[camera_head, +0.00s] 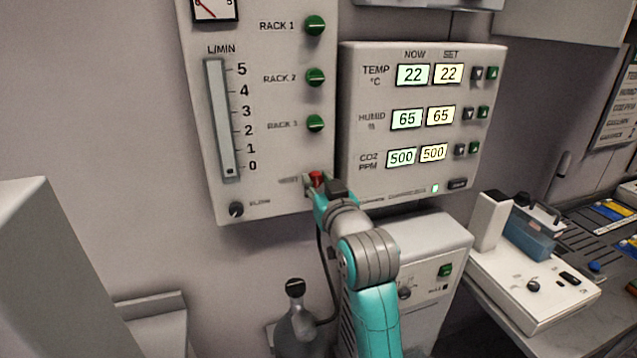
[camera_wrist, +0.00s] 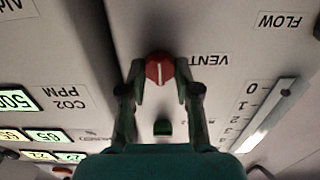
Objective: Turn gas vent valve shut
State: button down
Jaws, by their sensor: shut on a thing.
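The gas vent valve is a red round knob (camera_head: 316,179) at the lower right of the gas panel (camera_head: 265,190), beside the VENT label. In the wrist view the red knob (camera_wrist: 159,66) shows a white line running up and down the picture. My gripper (camera_head: 318,190) reaches the panel from below right and partly covers the knob in the head view. In the wrist view my gripper (camera_wrist: 160,76) has one finger on each side of the knob and is shut on it.
Green rack knobs (camera_head: 315,77) are in a column above the vent knob. A black flow knob (camera_head: 236,209) is at the lower left. The climate panel (camera_head: 490,60) stands close on the right. A grey flask (camera_head: 297,328) and a white box (camera_head: 440,235) are below.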

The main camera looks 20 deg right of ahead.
jog(key=shift+n, duration=0.3)
jog(key=n, duration=0.3)
jog(key=shift+n, duration=0.3)
jog(key=n, duration=0.4)
jog(key=shift+a+n, duration=0.15)
jog(key=shift+n, duration=0.15)
jog(key=n, duration=0.4)
jog(key=shift+f+n, duration=0.1)
jog(key=shift+n, duration=0.2)
jog(key=shift+f+n, duration=0.1)
jog(key=shift+n, duration=2.1)
jog(key=c, duration=0.8)
grip_release()
